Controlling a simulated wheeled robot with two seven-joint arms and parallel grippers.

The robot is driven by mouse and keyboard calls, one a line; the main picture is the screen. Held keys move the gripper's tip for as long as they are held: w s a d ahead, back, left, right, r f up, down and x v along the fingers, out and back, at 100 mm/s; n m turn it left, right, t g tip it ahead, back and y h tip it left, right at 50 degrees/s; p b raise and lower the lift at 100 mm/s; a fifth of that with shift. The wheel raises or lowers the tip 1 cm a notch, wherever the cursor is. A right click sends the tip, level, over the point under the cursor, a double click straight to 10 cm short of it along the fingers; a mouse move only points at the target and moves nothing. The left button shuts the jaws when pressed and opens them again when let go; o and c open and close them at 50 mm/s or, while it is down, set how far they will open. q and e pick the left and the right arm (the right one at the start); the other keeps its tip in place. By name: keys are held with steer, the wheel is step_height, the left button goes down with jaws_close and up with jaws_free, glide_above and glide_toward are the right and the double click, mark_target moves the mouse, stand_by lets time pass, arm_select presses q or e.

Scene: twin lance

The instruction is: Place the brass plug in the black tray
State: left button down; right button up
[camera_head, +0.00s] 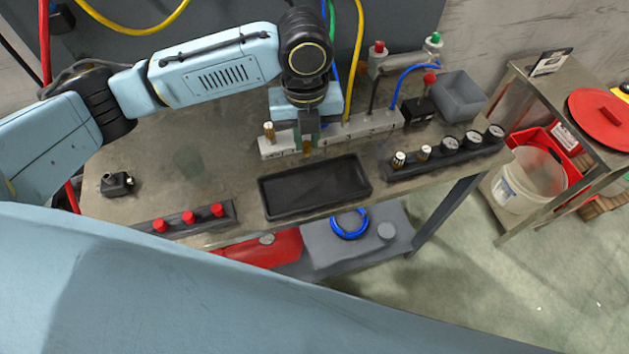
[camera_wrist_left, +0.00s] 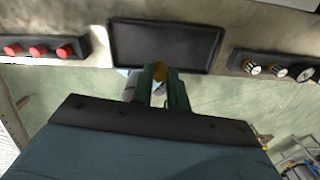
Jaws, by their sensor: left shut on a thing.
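The black tray (camera_head: 314,207) lies on the workbench near its front edge, and its floor looks empty. It also shows in the left wrist view (camera_wrist_left: 165,46). My left gripper (camera_head: 308,146) hangs pointing down just behind the tray's back edge, in front of the grey manifold block. It is shut on the brass plug (camera_head: 308,148), whose brass end shows between the fingertips. In the left wrist view the brass plug (camera_wrist_left: 159,72) sits between the two green fingers near the tray. Its height above the bench is hard to tell. My right gripper is not in view.
The grey manifold block (camera_head: 370,126) carries yellow and blue hoses and another brass fitting (camera_head: 269,131). A gauge strip (camera_head: 440,160) lies right of the tray, a strip with red knobs (camera_head: 188,219) left. A black fitting (camera_head: 117,184) stands farther left; a grey bin (camera_head: 459,96) stands back right.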

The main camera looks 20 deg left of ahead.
arm_select(q)
steer(key=d+m, duration=0.2)
steer(key=m, duration=0.5)
glide_above(314, 186)
step_height(314, 186, down, 10)
steer(key=shift+f+p, duration=0.1)
steer(key=shift+p, duration=0.25)
steer(key=c, duration=1.4)
jaws_free()
steer(key=shift+f, duration=0.1)
steer(key=shift+o, duration=0.2)
step_height(314, 186, up, 12)
steer(key=shift+r, duration=0.2)
